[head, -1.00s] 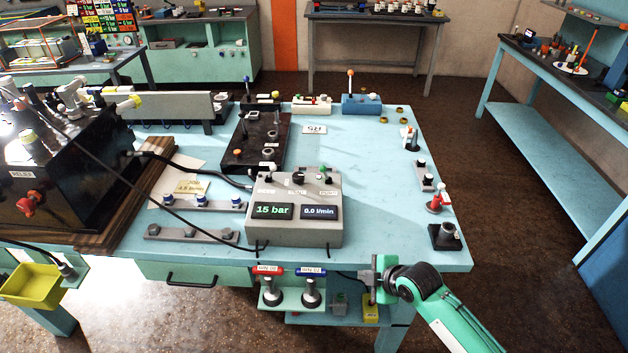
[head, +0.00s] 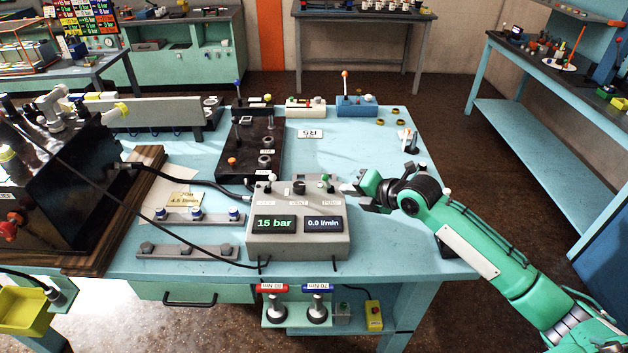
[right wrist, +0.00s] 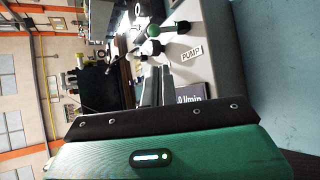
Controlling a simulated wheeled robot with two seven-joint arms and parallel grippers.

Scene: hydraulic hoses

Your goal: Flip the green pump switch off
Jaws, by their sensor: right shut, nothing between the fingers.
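The grey control box (head: 297,238) stands on the blue bench, with displays reading 15 bar and 0.0 l/min. The green-tipped pump switch (head: 326,178) is at the right of its top, by the PUMP label (head: 331,203). My right gripper (head: 350,189) is shut and empty, just right of the switch in the head view. In the right wrist view, the green knob (right wrist: 153,31) leans off a pale base, close beyond the shut fingers (right wrist: 156,86); the PUMP label (right wrist: 191,55) is beside it. I cannot tell whether they touch. My left gripper is not in view.
A black manifold plate (head: 250,150) lies behind the box. A dark hose (head: 190,182) runs to the box from the black tank (head: 75,190) at left. A blue lever box (head: 357,105) is at the bench's back. Bench surface right of the manifold is largely clear.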

